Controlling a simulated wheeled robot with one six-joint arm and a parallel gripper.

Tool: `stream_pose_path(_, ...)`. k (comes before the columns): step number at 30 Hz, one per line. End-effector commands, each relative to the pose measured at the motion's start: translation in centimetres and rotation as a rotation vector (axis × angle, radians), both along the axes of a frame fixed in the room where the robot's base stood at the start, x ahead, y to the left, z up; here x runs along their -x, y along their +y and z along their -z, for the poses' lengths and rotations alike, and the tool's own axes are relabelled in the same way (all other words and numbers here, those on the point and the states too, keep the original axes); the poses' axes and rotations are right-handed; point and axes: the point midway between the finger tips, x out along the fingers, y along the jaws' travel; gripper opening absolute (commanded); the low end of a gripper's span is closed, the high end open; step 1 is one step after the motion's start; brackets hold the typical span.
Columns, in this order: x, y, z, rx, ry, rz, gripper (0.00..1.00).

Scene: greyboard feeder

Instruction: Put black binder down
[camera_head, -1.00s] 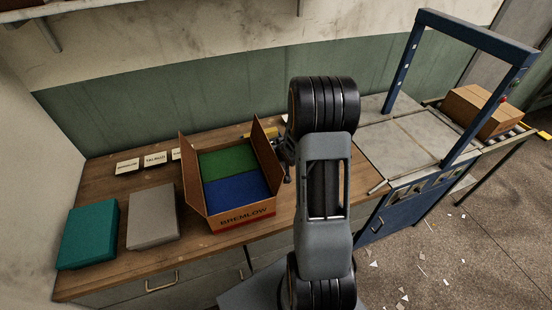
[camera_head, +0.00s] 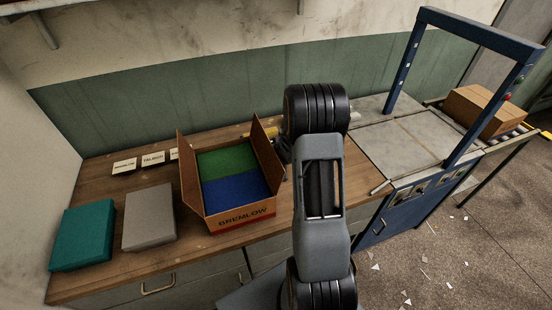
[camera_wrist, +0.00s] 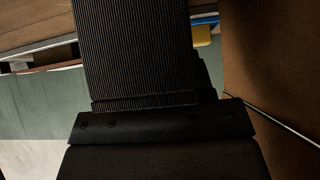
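I cannot make out a black binder in either view. An open cardboard box (camera_head: 246,215) marked GREMLOW stands on the wooden workbench, holding a green binder (camera_head: 227,160) and a blue binder (camera_head: 235,188) lying flat. My gripper is mostly hidden behind my arm in the head view, just right of the box. In the wrist view my gripper (camera_wrist: 137,55) shows as a dark ribbed finger on a black base. That finger hides whatever lies behind it. A brown board surface (camera_wrist: 275,50) fills the right side there.
A teal binder (camera_head: 82,235) and a grey binder (camera_head: 149,215) lie on the workbench (camera_head: 105,283) left of the box. Small label cards (camera_head: 153,159) stand behind them. A blue frame (camera_head: 482,35) spans the conveyor at right, with a closed carton (camera_head: 482,108) beyond.

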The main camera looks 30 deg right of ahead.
Motion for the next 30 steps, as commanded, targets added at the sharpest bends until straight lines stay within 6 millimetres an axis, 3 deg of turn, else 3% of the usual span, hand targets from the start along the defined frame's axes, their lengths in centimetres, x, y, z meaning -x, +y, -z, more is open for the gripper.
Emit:
stream_pose_path(9,0.0,0.0,-0.1,0.0,-0.002,0.0,0.16)
stream_pose_path(20,-0.1,0.0,-0.9,0.002,-0.002,-0.001,0.15)
stream_pose_path(30,-0.1,0.0,-6.4,0.002,-0.005,-0.001,0.15)
